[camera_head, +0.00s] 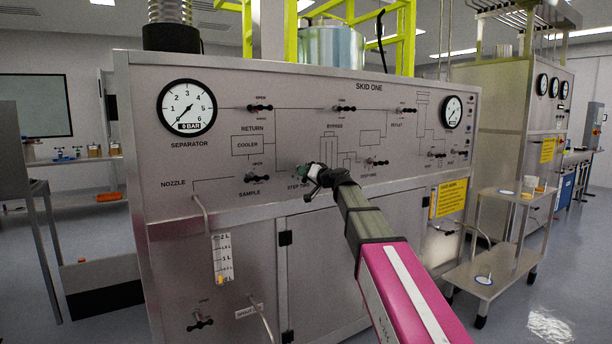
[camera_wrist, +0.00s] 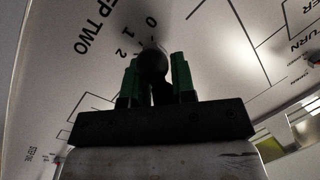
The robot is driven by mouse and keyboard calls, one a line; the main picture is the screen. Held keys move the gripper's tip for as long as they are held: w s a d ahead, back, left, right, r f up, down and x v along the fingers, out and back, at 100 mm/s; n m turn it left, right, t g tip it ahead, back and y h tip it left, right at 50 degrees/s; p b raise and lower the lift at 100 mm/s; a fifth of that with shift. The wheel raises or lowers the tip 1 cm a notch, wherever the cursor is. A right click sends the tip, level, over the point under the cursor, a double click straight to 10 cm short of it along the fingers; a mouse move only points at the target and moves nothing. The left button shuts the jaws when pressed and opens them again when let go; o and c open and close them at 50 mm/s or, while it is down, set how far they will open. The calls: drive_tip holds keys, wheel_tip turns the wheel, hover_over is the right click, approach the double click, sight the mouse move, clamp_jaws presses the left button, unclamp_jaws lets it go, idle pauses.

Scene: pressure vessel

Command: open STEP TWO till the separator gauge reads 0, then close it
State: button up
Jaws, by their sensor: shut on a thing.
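The separator gauge (camera_head: 186,107) is a round white dial at the panel's upper left. Its window reads 0 BAR, and its thin needle points to the lower left. The STEP TWO label (camera_head: 297,184) is on the panel, partly hidden by my gripper (camera_head: 314,177). In the wrist view, my gripper (camera_wrist: 155,82) has its green fingers closed on either side of the dark round STEP TWO valve knob (camera_wrist: 152,61). The marks 0, 1 and 2 (camera_wrist: 137,33) show beside the knob. I cannot tell exactly which mark the knob points to.
The SKID ONE panel (camera_head: 365,110) carries several other black valve handles, including the SAMPLE handle (camera_head: 257,178) to the left of my gripper. A second dial (camera_head: 451,112) is at the right. A sight tube (camera_head: 222,258) hangs below. A trolley (camera_head: 510,250) stands to the right.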

drive_tip(key=m, duration=0.5)
drive_tip(key=shift+s+a+r+t+y, duration=0.25)
drive_tip(key=shift+a+r+t+y, duration=0.05)
drive_tip(key=shift+t+y, duration=0.1)
drive_tip(key=shift+o, duration=0.2)
drive_tip(key=shift+w+r, duration=0.1)
idle(0.5)
drive_tip(key=o, duration=0.7)
drive_tip(key=shift+d, duration=0.15)
drive_tip(key=shift+s+d+f, duration=0.2)
drive_tip(key=v, duration=1)
